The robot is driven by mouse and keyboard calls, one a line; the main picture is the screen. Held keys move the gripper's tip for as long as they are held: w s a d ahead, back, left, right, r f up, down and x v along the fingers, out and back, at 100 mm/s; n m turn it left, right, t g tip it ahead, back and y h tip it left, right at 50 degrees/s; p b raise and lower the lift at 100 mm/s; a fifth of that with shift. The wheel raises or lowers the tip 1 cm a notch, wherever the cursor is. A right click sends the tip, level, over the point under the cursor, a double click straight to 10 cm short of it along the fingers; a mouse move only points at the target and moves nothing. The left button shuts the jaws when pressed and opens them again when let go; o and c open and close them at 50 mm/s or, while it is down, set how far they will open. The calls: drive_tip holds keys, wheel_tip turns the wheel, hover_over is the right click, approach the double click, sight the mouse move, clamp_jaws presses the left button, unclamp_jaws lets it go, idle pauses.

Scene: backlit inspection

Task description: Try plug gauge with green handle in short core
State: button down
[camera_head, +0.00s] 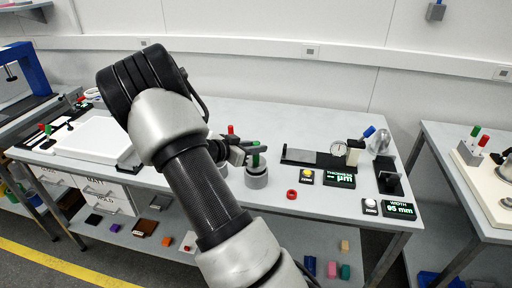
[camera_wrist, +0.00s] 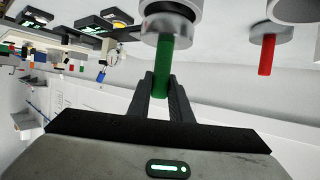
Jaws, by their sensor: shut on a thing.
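My gripper (camera_head: 249,149) is shut on the green handle (camera_head: 256,158) of a plug gauge. The wrist view shows the green handle (camera_wrist: 164,68) between both fingertips (camera_wrist: 161,90), with the gauge's metal disc (camera_wrist: 172,27) beyond it. The gauge is over a pale grey round core (camera_head: 257,181) on the bench. The disc overlaps the core's rim in the wrist view, and I cannot tell how deep the plug sits. A red-handled gauge (camera_head: 230,130) stands to the left, and it also shows in the wrist view (camera_wrist: 266,55). My arm partly hides a second core (camera_head: 222,171).
Farther right are a dial gauge (camera_head: 338,149), a dark thickness display (camera_head: 339,178) and a width display (camera_head: 399,209). A white plate (camera_head: 88,137) lies at the left. The bench front beside the core is fairly clear.

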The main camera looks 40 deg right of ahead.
drive_tip(key=shift+f+b, duration=0.35)
drive_tip(key=shift+f, duration=0.5)
idle(0.9)
drive_tip(key=shift+r, duration=0.15)
drive_tip(key=shift+r+p, duration=1.85)
drive_tip(key=shift+p, duration=0.1)
drive_tip(key=shift+r+p, duration=2.3)
drive_tip(key=shift+r, duration=0.15)
